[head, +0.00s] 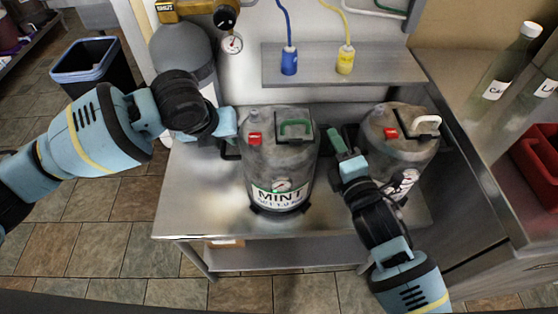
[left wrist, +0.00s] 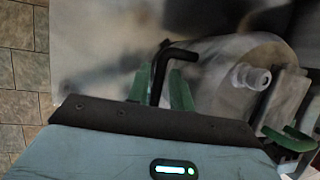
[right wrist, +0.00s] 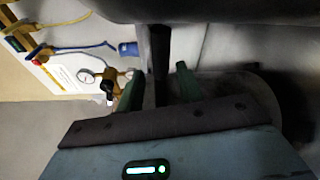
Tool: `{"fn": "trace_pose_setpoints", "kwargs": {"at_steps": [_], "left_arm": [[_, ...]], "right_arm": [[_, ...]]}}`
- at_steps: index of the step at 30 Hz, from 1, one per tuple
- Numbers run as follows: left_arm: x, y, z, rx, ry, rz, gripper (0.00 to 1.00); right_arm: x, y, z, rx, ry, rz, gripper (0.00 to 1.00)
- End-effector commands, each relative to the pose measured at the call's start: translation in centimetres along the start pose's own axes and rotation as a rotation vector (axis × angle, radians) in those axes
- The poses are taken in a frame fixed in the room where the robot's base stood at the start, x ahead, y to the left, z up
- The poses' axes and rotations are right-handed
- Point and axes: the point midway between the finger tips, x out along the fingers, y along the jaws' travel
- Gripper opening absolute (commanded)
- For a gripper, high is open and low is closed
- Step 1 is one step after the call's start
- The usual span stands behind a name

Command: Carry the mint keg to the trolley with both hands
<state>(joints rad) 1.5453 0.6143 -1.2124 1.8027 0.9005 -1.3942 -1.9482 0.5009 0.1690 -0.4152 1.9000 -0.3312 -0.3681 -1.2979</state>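The mint keg (head: 280,162) is a grey metal cylinder with a MINT label, a green top handle and a red cap. It stands upright on a steel table (head: 200,205). My left gripper (head: 231,147) is at the keg's left side. In the left wrist view its green fingers stand apart on both sides of a black side handle (left wrist: 159,72). My right gripper (head: 335,139) is at the keg's right side. In the right wrist view its fingers are apart, with a black bar (right wrist: 160,62) between them. I cannot make out a trolley.
A second keg (head: 398,140) with a white handle stands close on the right, behind my right arm. A grey gas cylinder (head: 184,50) stands behind left. A wall shelf (head: 320,70) holds blue and yellow fittings. A bin (head: 88,62) is at left; tiled floor is clear in front.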

Motion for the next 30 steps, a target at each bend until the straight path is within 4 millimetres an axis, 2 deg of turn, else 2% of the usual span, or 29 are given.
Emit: {"fn": "trace_pose_setpoints", "kwargs": {"at_steps": [6, 14, 19, 23, 30], "left_arm": [[1.19, 0.06, 0.00, 0.000, -0.001, 0.001, 0.22], [1.24, 0.06, 0.00, 0.000, -0.001, 0.001, 0.22], [1.22, 0.05, 0.00, 0.000, -0.001, 0.001, 0.01], [1.22, 0.06, 0.00, 0.000, -0.001, 0.001, 0.00], [1.21, 0.08, 0.01, -0.001, 0.000, 0.002, 0.00]], "right_arm": [[1.18, 0.02, 0.00, 0.000, 0.000, 0.000, 0.37], [1.23, 0.02, 0.00, 0.000, 0.000, 0.000, 0.37], [1.21, 0.01, 0.00, 0.000, 0.000, 0.000, 0.16], [1.20, 0.00, 0.00, 0.000, 0.000, -0.001, 0.00], [1.19, -0.04, 0.00, -0.001, 0.000, -0.001, 0.00]]}}
